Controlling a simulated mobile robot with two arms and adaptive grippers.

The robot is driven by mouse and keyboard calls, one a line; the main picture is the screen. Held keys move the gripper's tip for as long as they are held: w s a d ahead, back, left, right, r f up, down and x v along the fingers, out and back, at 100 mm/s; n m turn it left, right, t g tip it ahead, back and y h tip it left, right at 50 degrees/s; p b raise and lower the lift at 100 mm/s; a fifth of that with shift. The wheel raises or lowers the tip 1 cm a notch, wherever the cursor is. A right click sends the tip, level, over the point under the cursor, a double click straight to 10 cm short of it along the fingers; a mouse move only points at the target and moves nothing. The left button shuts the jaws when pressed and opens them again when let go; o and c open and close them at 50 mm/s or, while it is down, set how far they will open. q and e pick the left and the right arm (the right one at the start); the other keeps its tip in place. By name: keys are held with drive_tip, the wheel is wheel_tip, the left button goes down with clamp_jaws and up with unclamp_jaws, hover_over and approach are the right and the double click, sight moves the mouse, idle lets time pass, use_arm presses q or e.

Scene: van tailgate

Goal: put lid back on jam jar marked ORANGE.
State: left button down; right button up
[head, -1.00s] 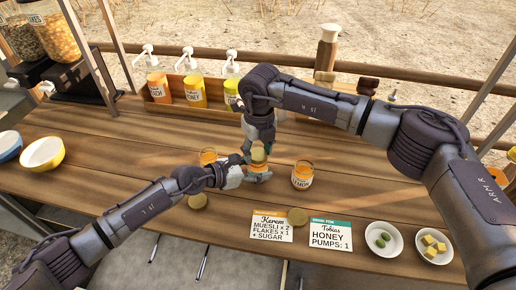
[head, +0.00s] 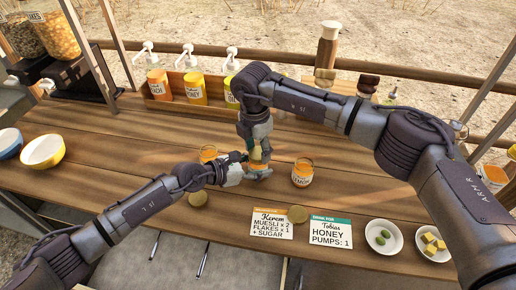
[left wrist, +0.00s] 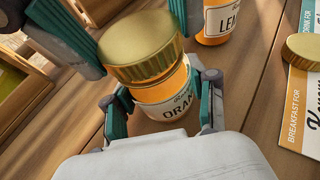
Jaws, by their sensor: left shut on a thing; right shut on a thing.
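The jam jar marked ORANGE (left wrist: 165,107) stands on the counter in the left wrist view, its label partly covered. My left gripper (head: 257,171) is shut around its body, one finger on each side. A gold lid (left wrist: 141,46) is over the jar's mouth, with orange glass showing just below its rim. My right gripper (head: 258,149) comes down from above and is shut on this lid. The lid looks slightly off-centre; I cannot tell whether it touches the jar. In the head view the grippers mostly hide both.
An open LEMON jar (head: 302,174) stands to the right and another orange-coloured jar (head: 208,154) to the left. Two gold lids lie on the counter, one at left (head: 197,199), one by the breakfast cards (head: 298,214). Two small white dishes (head: 383,256) sit at front right.

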drive_tip(key=m, duration=1.3)
drive_tip(key=shift+w+m+g, duration=0.1)
drive_tip(key=shift+m+g, duration=0.2)
drive_tip(key=shift+g, duration=0.1)
drive_tip(key=o, duration=0.7)
drive_tip(key=shift+r, duration=2.25)
drive_tip(key=shift+c, duration=0.3)
